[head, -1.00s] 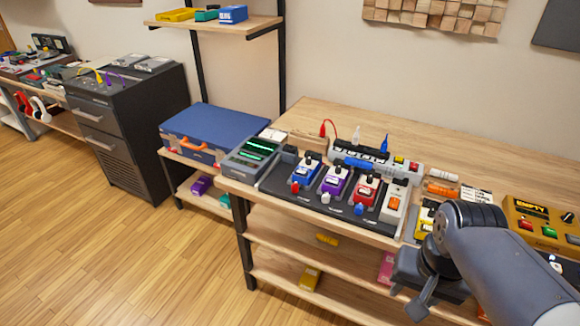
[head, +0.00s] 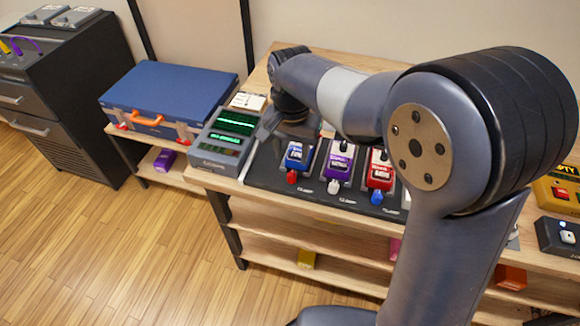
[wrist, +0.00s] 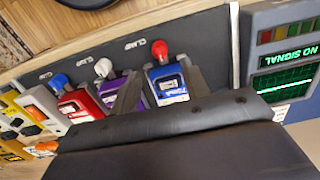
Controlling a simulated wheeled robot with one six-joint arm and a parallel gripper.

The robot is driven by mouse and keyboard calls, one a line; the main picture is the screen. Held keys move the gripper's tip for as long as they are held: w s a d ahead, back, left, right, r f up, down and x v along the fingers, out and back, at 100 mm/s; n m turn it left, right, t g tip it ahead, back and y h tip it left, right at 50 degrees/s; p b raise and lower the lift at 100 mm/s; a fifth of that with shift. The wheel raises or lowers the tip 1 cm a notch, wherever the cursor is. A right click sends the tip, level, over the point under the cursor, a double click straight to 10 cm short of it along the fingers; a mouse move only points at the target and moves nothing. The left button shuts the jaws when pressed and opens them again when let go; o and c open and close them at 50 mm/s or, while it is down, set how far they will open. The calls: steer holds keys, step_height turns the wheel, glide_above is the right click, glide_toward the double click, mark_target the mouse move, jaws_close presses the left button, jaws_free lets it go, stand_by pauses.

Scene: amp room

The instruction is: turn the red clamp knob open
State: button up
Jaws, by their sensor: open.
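The red clamp knob (head: 292,177) sits at the front end of the blue pedal (head: 299,156) on the dark pedalboard (head: 262,171). In the wrist view the red knob (wrist: 159,47) is above the blue pedal (wrist: 168,84), near the word "CLAMP". My gripper (wrist: 162,72) is open and empty. Its two grey fingers show on either side of the blue pedal in the wrist view, with the red knob beyond their tips. No contact with the knob shows. In the head view my arm hides much of the gripper.
A purple pedal (head: 338,162) with a white knob and a red pedal (head: 380,170) with a blue knob stand beside the blue one. A grey device (head: 217,140) with green screens is to the left. A blue case (head: 170,96) lies farther left. My arm hides the back right of the table.

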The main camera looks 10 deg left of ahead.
mark_target(292, 173)
step_height(292, 173, down, 7)
steer(key=shift+f, duration=0.1)
steer(key=shift+c, duration=0.5)
jaws_close()
